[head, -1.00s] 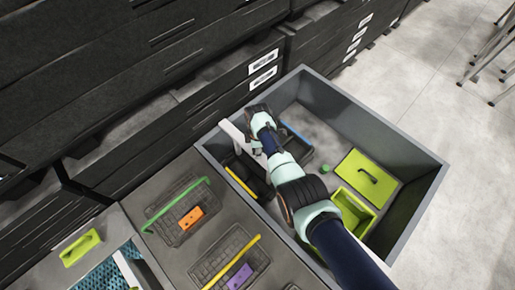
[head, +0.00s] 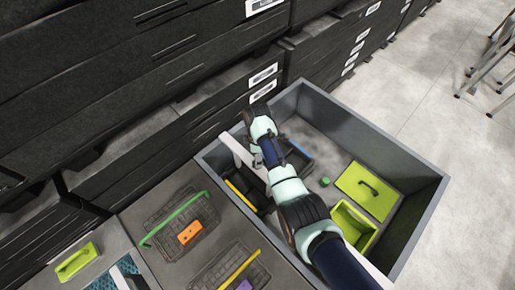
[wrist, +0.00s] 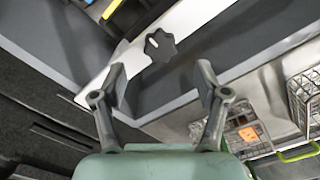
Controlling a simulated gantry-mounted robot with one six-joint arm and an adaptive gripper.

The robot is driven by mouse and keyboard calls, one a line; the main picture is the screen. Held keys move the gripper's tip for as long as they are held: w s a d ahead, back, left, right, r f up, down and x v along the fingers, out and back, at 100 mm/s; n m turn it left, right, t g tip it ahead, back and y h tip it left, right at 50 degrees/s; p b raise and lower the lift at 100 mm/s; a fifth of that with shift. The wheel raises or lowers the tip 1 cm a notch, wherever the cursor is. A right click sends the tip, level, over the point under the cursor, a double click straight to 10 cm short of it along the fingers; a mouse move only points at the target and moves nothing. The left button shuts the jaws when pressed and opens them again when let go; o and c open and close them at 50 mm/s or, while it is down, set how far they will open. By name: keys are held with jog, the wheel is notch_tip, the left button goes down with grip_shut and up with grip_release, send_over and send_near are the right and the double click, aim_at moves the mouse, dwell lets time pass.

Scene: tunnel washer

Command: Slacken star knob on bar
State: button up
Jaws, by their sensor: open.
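The dark star knob (wrist: 160,45) with a white mark sits on the pale bar (wrist: 192,22) in the wrist view. My gripper (wrist: 161,82) is open and empty. Its two fingers are spread to either side of the knob's line, with the knob just beyond the fingertips and not between them. In the head view the white bar (head: 236,150) stands at the left side of the grey bin.
The grey bin (head: 408,228) holds a lime lid (head: 360,187), a lime box (head: 350,222), a small green object (head: 325,182) and a dark tray. Wire baskets (head: 180,225) lie on the counter at left. Black drawers (head: 140,90) rise behind. Open floor lies right.

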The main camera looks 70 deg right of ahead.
notch_tip(320, 180, up, 6)
jog(key=shift+r, duration=0.15)
dwell(0.6)
jog(key=w+a+r+m+t+h, duration=0.1)
jog(key=w+a+r+t, duration=0.2)
jog(key=w+a, duration=0.5)
jog(key=w+a+r+m+t+h, duration=0.1)
jog(key=w+a+r+t, duration=0.2)
jog(key=a, duration=0.9)
jog(key=w+a+r+m+t, duration=0.1)
jog(key=a+r+t, duration=0.15)
jog(key=a, duration=0.35)
jog(key=a+r+m+t, duration=0.1)
jog(key=a+r, duration=0.3)
jog(key=a, duration=0.1)
jog(key=s+a+r+m+t+y, duration=0.1)
jog(key=s+a+r+t, duration=0.1)
jog(key=s+a+r, duration=0.3)
jog(key=s+a+r+m+t+y, duration=0.1)
jog(key=a+r, duration=0.2)
jog(key=a, duration=0.4)
notch_tip(320, 180, up, 22)
jog(key=p, duration=2.2)
jog(key=shift+w+d, duration=0.15)
jog(key=shift+d, duration=0.25)
